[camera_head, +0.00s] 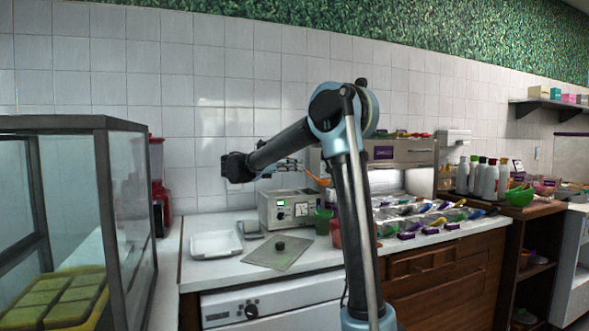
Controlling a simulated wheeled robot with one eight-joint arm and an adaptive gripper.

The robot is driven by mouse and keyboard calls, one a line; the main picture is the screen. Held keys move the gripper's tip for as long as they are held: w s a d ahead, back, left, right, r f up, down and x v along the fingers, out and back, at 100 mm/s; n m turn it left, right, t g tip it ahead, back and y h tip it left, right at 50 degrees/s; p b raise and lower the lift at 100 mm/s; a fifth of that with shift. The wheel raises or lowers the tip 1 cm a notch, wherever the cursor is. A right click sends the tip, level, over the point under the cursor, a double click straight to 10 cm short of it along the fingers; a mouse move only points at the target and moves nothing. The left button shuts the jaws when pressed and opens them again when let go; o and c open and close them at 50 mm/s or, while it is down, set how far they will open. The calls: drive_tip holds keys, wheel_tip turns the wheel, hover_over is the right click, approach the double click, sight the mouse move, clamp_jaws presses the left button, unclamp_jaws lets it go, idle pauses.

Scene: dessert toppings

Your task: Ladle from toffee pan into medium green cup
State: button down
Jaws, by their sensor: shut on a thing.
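My gripper (295,166) is at the end of my bent arm, left of my elbow, and points right. It is shut on an orange ladle (317,180), held in the air above the counter. The ladle's far end is partly hidden by my arm, and I cannot tell whether anything is in it. A green cup (323,222) stands on the counter below the ladle, beside the grey machine. Only one such cup shows clearly there. Several metal pans with coloured handles (430,215) are right of my arm. I cannot tell which pan holds toffee.
A grey boxy machine (287,209), a white tray (216,244) and a metal plate (277,254) stand on the left counter. A red container (336,236) is partly behind my arm. A glass case (125,205) stands at the left. Bottles (480,178) stand at the right.

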drive_tip(key=shift+f, duration=0.1)
drive_tip(key=shift+f, duration=2.7)
drive_tip(key=r+y, duration=0.1)
drive_tip(key=y, duration=0.1)
drive_tip(key=d+r+g+y, duration=0.1)
drive_tip(key=d+r+y, duration=0.1)
drive_tip(key=y, duration=0.1)
drive_tip(key=shift+w+d+r+g+y, duration=0.15)
drive_tip(key=shift+w+r+g+y, duration=0.15)
drive_tip(key=shift+r+g, duration=0.1)
drive_tip(key=shift+w+d+r+g+y, duration=0.35)
drive_tip(key=shift+d+y, duration=0.5)
drive_tip(key=shift+d, duration=0.3)
drive_tip(key=shift+w+d+r+g+y, duration=0.25)
drive_tip(key=shift+w+d+y, duration=0.15)
drive_tip(key=shift+d+y, duration=0.65)
drive_tip(key=shift+w+d+r+g+y, duration=0.35)
drive_tip(key=shift+d+y, duration=0.35)
drive_tip(key=shift+d, duration=0.55)
drive_tip(key=w+d+f+g+y, duration=0.1)
drive_tip(key=w+d+y, duration=0.1)
drive_tip(key=d+y, duration=0.2)
drive_tip(key=w+d+f+g+y, duration=0.1)
drive_tip(key=d+f+y, duration=0.1)
drive_tip(key=d+y, duration=0.2)
drive_tip(key=shift+w+d, duration=0.4)
drive_tip(key=shift+d, duration=1.35)
drive_tip(key=shift+g, duration=0.25)
